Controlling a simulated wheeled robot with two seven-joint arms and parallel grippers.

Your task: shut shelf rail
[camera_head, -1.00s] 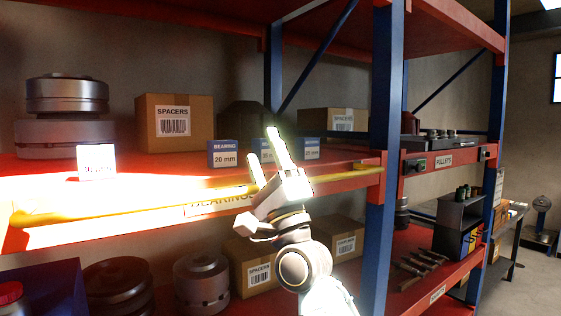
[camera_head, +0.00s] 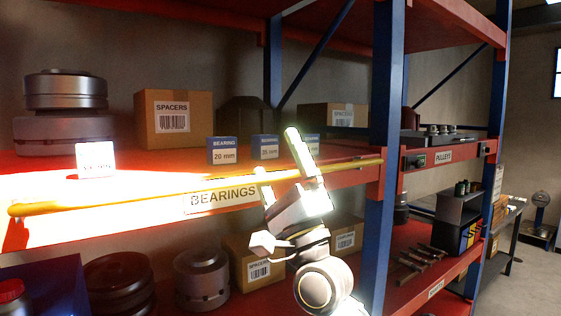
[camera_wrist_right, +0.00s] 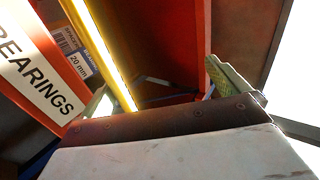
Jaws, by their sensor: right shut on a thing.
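The shelf rail is a long yellow bar (camera_head: 130,197) along the front of the red shelf (camera_head: 345,178), above the BEARINGS label (camera_head: 222,198). It runs from the far left to near the blue upright. My right gripper (camera_head: 278,153) is at the rail's right part, with one finger on each side of it, shut on it. In the right wrist view the yellow rail (camera_wrist_right: 103,55) comes down between the fingers (camera_wrist_right: 165,93). Its contact with the finger pads is partly hidden. My left gripper is not in view.
Bearing boxes (camera_head: 222,151), a SPACERS carton (camera_head: 174,119) and a metal rotor (camera_head: 65,92) stand on the shelf behind the rail. A blue upright (camera_head: 386,100) stands just right of my gripper. Strong glare covers the shelf's left part.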

